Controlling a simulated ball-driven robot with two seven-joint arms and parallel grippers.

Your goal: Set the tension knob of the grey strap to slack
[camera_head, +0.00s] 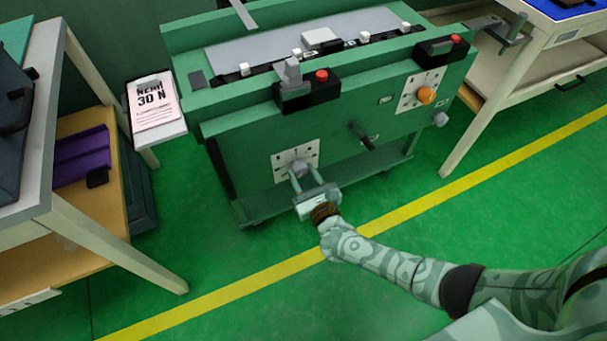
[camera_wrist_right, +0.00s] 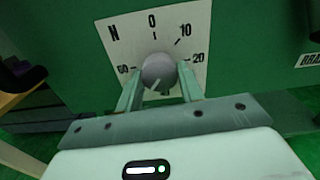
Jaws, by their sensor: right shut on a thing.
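The grey knob (camera_head: 299,167) sits on a white dial plate (camera_head: 279,163) at the lower left of the green bench front. In the right wrist view the grey knob (camera_wrist_right: 158,69) is round, on a plate (camera_wrist_right: 119,52) marked N, 0, 10, 20 and 60. A thin mark on the knob's face seems to point down and left. My right gripper (camera_head: 301,173) is shut on the grey knob, one finger on each side. Its two fingers (camera_wrist_right: 160,78) hide the plate's lower part. My left gripper is not in view. I cannot make out a strap clearly.
An orange knob (camera_head: 426,95) sits on another dial at the right of the bench front. A black handle (camera_head: 361,135) sticks out between them. Black boxes with red buttons (camera_head: 321,75) line the bench top edge. A side table (camera_head: 52,150) stands left. Floor in front is clear.

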